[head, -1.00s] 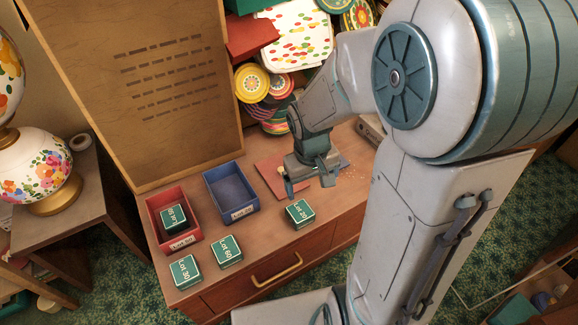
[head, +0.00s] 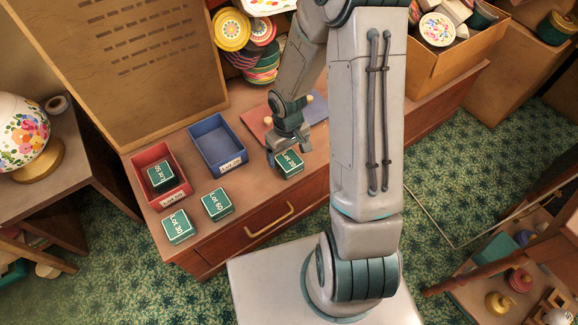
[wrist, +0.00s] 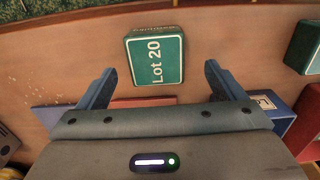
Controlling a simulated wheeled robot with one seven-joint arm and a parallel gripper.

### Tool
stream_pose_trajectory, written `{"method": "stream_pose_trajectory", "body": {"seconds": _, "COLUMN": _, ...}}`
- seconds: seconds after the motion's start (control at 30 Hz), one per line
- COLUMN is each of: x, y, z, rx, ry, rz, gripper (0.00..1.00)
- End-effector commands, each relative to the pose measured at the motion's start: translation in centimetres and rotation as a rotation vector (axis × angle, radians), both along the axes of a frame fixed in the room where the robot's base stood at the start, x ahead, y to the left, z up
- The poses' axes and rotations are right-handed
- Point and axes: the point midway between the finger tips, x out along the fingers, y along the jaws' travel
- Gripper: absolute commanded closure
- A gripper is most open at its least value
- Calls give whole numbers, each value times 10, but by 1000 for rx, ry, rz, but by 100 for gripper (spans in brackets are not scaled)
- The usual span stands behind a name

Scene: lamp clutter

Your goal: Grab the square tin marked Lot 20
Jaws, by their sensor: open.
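The square green tin marked Lot 20 (head: 289,166) sits on the wooden cabinet top near its front edge. In the wrist view the Lot 20 tin (wrist: 155,57) lies ahead of my gripper, between the lines of the two fingers and nearer the left one. My gripper (wrist: 161,82) is open and empty, with a finger on each side. In the head view my gripper (head: 288,150) is just above and behind the tin and hides part of it. I cannot tell the exact height between them.
A Lot 60 tin (head: 217,204) and a Lot 30 tin (head: 178,227) stand to the left. A red tray (head: 143,160) holds another green tin (head: 161,175). A blue tray (head: 214,135) looks empty. A cardboard box (head: 440,72) stands right.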

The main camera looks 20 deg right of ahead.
Motion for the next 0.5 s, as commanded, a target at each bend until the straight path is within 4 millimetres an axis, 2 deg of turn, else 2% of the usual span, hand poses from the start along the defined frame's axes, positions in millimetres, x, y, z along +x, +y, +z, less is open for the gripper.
{"method": "stream_pose_trajectory", "body": {"seconds": 0.27, "x": 1, "y": -1, "z": -17, "rx": 0, "ry": -1, "rz": -1, "gripper": 11}}
{"method": "stream_pose_trajectory", "body": {"seconds": 0.5, "x": 2, "y": -5, "z": -51, "rx": 0, "ry": 1, "rz": 0, "gripper": 11}}
